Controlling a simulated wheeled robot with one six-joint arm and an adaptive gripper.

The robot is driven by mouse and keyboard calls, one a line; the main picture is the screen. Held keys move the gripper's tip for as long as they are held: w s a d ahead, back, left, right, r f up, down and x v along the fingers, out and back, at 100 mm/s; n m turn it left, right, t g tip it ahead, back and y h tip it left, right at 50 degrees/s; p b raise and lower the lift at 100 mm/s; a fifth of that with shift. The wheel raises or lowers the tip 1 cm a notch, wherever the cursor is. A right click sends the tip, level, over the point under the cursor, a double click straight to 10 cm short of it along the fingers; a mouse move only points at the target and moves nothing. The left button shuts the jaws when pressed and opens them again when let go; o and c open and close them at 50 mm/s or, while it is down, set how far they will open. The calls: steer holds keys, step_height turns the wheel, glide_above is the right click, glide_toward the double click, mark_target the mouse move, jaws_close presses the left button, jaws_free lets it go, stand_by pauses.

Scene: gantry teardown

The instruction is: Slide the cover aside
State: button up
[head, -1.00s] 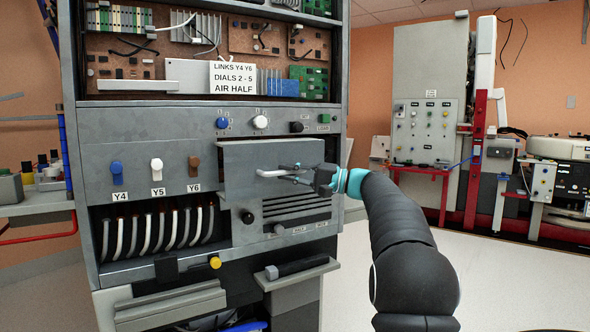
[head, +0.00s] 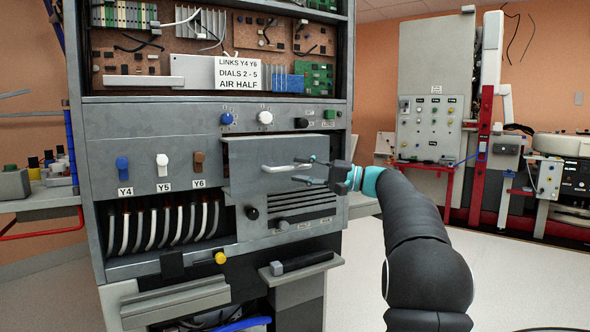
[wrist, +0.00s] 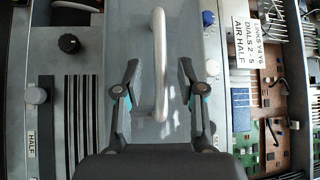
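The cover, a flat grey panel (head: 245,155), sits on the front of the cabinet, right of the Y6 switch and above a vent grille. It carries a pale bar handle (head: 287,168). The handle (wrist: 160,65) also shows in the wrist view, where it runs between my two fingers with a gap on each side. My gripper (head: 306,170) is open, at the right end of the handle in the head view. The fingers (wrist: 159,76) do not appear to touch the handle. What lies behind the cover is hidden.
Blue, white and brown switches labelled Y4 (head: 123,168), Y5 (head: 162,166) and Y6 (head: 199,162) stand left of the cover. Knobs (head: 265,118) line the strip above it. A black knob (head: 252,213) sits below. A shelf (head: 300,265) juts out lower down.

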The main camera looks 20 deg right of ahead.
steer(key=v, duration=0.9)
steer(key=shift+s+d, duration=0.15)
steer(key=shift+d, duration=0.2)
steer(key=shift+f, duration=0.1)
